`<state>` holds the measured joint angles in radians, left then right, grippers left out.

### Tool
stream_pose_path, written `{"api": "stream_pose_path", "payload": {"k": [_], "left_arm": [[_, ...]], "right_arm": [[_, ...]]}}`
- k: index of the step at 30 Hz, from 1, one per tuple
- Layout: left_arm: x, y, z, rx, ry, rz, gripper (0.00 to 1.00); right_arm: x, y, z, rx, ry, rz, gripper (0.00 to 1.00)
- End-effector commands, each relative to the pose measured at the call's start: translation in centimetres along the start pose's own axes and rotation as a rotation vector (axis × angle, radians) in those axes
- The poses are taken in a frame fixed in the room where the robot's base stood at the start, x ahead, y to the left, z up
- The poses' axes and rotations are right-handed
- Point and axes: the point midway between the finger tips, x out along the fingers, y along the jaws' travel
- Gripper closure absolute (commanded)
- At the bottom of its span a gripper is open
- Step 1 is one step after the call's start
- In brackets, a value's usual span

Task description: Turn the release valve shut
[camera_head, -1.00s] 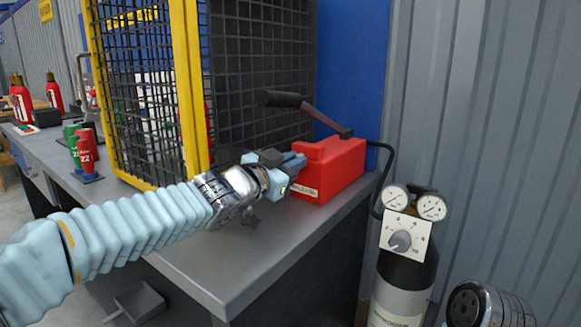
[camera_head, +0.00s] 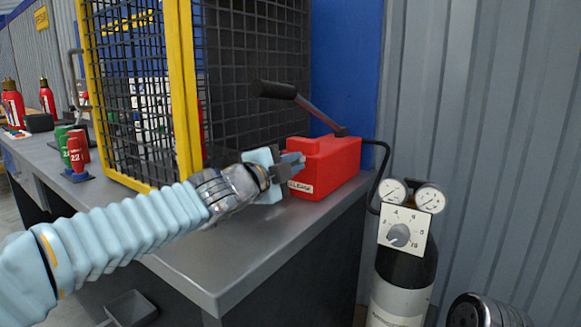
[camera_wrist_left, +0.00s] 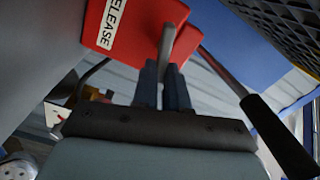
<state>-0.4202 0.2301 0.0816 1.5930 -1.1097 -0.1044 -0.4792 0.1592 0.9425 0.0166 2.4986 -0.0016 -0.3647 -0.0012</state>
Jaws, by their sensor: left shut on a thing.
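The red release unit (camera_head: 330,165) stands on the grey bench, with a white label reading RELEASE on its front. In the left wrist view the red unit (camera_wrist_left: 140,20) is close ahead, and a thin grey valve handle (camera_wrist_left: 167,45) sticks out from it. My left gripper (camera_head: 290,166) is at the front of the unit. Its two dark fingers (camera_wrist_left: 165,85) are shut on the grey valve handle, one on each side. The valve's base is partly hidden by the fingers.
A lever with a black grip (camera_head: 273,89) rises from the unit's top. A yellow-framed mesh cage (camera_head: 183,90) stands behind my left arm. A dark cylinder (camera_head: 405,270) with gauges and a dial stands to the right. The bench front (camera_head: 235,275) is clear.

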Motion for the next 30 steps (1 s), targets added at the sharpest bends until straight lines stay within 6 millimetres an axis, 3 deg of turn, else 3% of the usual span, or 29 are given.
{"api": "stream_pose_path", "payload": {"k": [13, 30], "left_arm": [[0.03, 0.7, 0.12, 0.269, 0.0, 0.002, 1.0], [0.04, 0.8, 0.15, 0.327, -0.001, 0.004, 1.0]], "right_arm": [[0.84, 0.63, -0.19, 0.004, 0.005, 0.004, 1.0], [0.93, 0.71, -0.22, 0.005, 0.006, 0.005, 1.0]]}}
